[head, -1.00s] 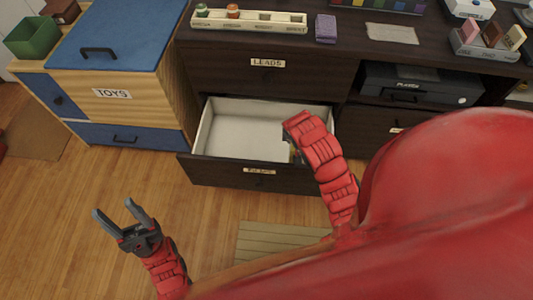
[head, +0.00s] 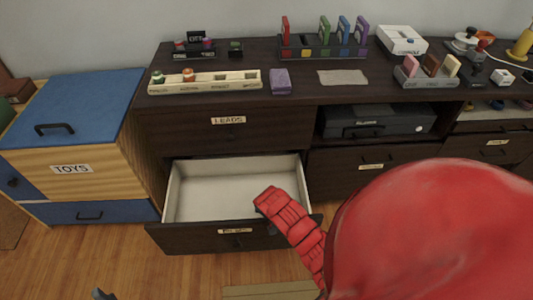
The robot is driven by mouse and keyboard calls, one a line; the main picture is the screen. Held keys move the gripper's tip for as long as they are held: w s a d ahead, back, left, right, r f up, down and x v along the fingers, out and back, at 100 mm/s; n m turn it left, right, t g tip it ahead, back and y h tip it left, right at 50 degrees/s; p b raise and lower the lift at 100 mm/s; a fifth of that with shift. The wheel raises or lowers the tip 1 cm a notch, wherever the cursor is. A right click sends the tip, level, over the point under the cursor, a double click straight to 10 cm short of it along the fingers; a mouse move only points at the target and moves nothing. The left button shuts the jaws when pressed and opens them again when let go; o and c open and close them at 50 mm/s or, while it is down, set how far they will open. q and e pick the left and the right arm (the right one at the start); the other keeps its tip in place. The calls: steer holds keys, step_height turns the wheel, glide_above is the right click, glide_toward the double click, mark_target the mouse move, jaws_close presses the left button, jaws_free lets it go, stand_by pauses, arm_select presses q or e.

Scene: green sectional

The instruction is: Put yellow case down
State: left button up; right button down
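No yellow case can be made out in the head view. My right arm's red wrist (head: 275,203) reaches over the front right part of an open, empty-looking drawer (head: 185,196). My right gripper is hidden below and behind this wrist, so its fingers and anything in them cannot be seen. My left gripper (head: 103,295) shows only as a fingertip at the bottom edge, low at the left. A rack (head: 323,53) at the back of the dresser top holds upright red, green, blue and purple cases, with a yellow-marked slot (head: 306,53) between red and green.
The dark dresser (head: 290,110) carries a long wooden tray (head: 205,82), a purple block (head: 280,81), a grey cloth (head: 343,77) and a block holder (head: 427,73). A blue-topped toy chest (head: 85,105) stands at left.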

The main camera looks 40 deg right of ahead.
steer(key=shift+f, duration=0.6)
steer(key=c, duration=0.8)
jaws_free()
steer(key=shift+o, duration=0.2)
